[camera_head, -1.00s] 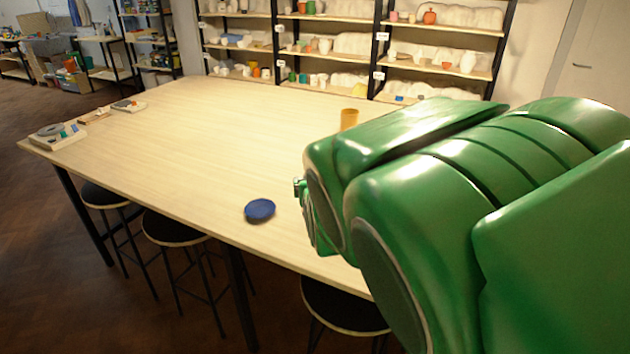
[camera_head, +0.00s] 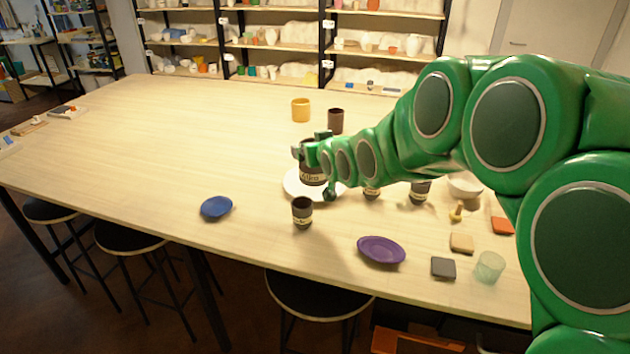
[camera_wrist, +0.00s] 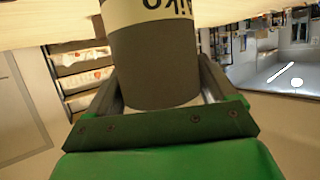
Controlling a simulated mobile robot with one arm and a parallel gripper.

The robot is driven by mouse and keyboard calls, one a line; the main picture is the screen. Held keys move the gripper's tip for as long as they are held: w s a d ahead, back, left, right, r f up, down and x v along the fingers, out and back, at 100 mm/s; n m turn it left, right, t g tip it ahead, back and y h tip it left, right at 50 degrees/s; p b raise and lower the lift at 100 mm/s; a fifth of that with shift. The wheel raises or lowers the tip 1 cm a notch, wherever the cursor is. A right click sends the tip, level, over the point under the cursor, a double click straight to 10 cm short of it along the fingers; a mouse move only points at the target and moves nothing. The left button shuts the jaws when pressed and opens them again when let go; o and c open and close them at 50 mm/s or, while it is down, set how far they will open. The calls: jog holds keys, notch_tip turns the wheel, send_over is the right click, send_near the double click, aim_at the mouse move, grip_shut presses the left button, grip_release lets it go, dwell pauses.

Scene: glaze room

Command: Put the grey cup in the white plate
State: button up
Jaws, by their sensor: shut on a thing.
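The grey cup (camera_head: 314,174), dark with a pale lettered band, is held over the white plate (camera_head: 292,186) on the table. My gripper (camera_head: 311,147) is shut on it. The cup hides part of the plate, and I cannot tell whether its base touches the plate. In the wrist view the grey cup (camera_wrist: 155,65) fills the space between the jaws, its band at the top of the picture.
A similar dark cup (camera_head: 302,214) stands just in front of the plate; two more stand to the right. A brown cup (camera_head: 336,121) and yellow cup (camera_head: 301,110) stand behind. A blue plate (camera_head: 217,208) and purple plate (camera_head: 381,250) lie nearer.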

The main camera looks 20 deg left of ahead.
jog(key=shift+w+d+r, duration=0.1)
jog(key=shift+w+d, duration=0.85)
jog(key=shift+w, duration=0.05)
jog(key=shift+w+d, duration=0.1)
jog(key=shift+w, duration=0.4)
jog(key=shift+w+a+f, duration=1.05)
jog(key=shift+w+f, duration=0.9)
jog(key=shift+f, duration=0.2)
jog(key=shift+w+a+f, duration=1.1)
jog(key=shift+w+f, duration=0.85)
jog(key=shift+f, duration=0.2)
jog(key=shift+w+a+f, duration=1.05)
jog(key=shift+w+f, duration=0.9)
jog(key=shift+f, duration=0.2)
jog(key=shift+f, duration=0.1)
jog(key=o, duration=1)
jog(key=shift+o, duration=0.2)
